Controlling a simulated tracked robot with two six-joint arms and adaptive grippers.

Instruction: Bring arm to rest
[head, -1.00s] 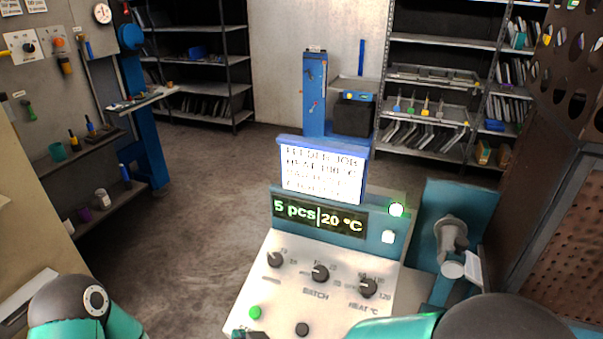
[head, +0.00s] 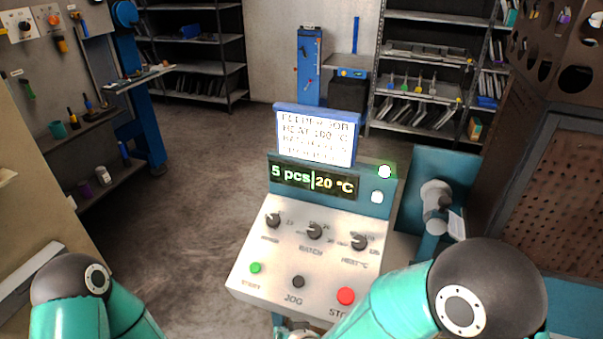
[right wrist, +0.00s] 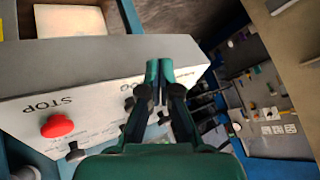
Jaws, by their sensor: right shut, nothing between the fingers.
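My right gripper (right wrist: 160,72) shows in the right wrist view, its two fingertips together with nothing between them. It is in front of the control panel, close to the panel's edge, and I see no contact with a button. In the head view my right arm comes in at the lower right; its gripper is mostly out of frame below the panel. The control panel (head: 250,230) has several knobs, a green button (head: 256,268), a black JOG button (head: 298,282) and a red stop button (head: 346,296). Its display (head: 312,181) reads 5 pcs and 20 °C. Only my left arm's upper part shows at lower left.
A job card (head: 316,137) stands on top of the panel. A brown perforated cabinet (head: 555,190) stands close on the right. Shelves (head: 425,95) and a blue stand (head: 309,65) are at the back. The floor (head: 190,210) left of the panel is clear.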

